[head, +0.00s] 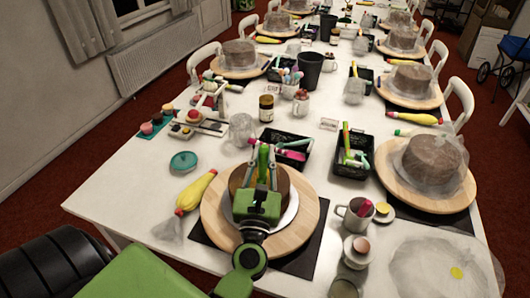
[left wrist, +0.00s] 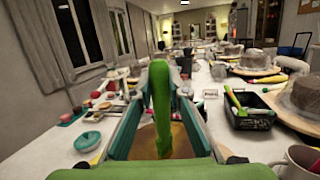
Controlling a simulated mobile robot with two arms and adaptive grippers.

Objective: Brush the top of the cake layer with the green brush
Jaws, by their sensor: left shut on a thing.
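My left gripper (head: 262,158) is over the near cake layer and shut on the green brush, whose green handle stands up between the fingers in the left wrist view (left wrist: 158,95). The brown cake layer (head: 238,178) lies on a white board on the round wooden turntable (head: 214,214) and shows below the fingers in the left wrist view (left wrist: 146,140). The gripper hides much of the cake and the bristles, so I cannot tell whether the brush touches the cake. My right gripper is not in view.
A yellow piping bag (head: 197,190) lies left of the turntable. Black baskets (head: 293,158) with tools stand behind it. A grey mug (head: 354,214) and small cups stand at the right. Another cake on a turntable (head: 405,190) is farther right. The table's front left is clear.

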